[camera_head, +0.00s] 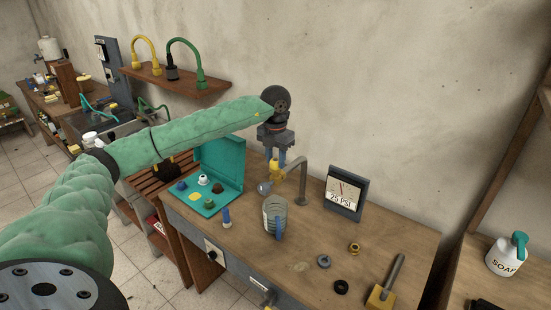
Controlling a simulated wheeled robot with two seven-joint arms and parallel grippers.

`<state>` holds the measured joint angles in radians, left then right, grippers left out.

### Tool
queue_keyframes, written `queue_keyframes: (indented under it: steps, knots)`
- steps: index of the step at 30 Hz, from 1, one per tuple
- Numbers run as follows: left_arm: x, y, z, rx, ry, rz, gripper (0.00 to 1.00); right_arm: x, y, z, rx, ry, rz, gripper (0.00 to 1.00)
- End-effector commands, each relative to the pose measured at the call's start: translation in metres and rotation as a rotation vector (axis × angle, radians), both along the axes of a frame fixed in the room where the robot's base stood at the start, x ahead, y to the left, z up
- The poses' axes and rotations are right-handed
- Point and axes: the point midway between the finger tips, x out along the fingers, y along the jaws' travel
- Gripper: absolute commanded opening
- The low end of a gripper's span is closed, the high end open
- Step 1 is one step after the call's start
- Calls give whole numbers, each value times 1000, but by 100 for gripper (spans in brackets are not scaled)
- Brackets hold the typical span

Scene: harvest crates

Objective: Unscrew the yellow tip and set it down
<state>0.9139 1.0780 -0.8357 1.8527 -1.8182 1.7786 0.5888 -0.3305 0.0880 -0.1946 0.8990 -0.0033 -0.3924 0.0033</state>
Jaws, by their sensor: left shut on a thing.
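The yellow tip (275,168) is by the bent metal pipe (304,172) that stands on the workbench. My left gripper (276,157) points down from above with its blue fingers shut on the yellow tip. The fingers cover part of it, and I cannot tell whether it is still threaded on the pipe. A grey rounded piece (264,188) hangs just below and left of it. My right gripper is not in view.
Small rings (324,261) and a yellow-based tool (385,285) lie at right. The middle front is mostly bare.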

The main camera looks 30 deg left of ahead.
Motion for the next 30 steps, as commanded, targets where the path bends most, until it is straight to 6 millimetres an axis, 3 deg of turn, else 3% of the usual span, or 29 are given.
queue_keyframes:
  steps: [30]
  knots:
    - [0,0,1,-1,0,979,12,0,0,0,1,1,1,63]
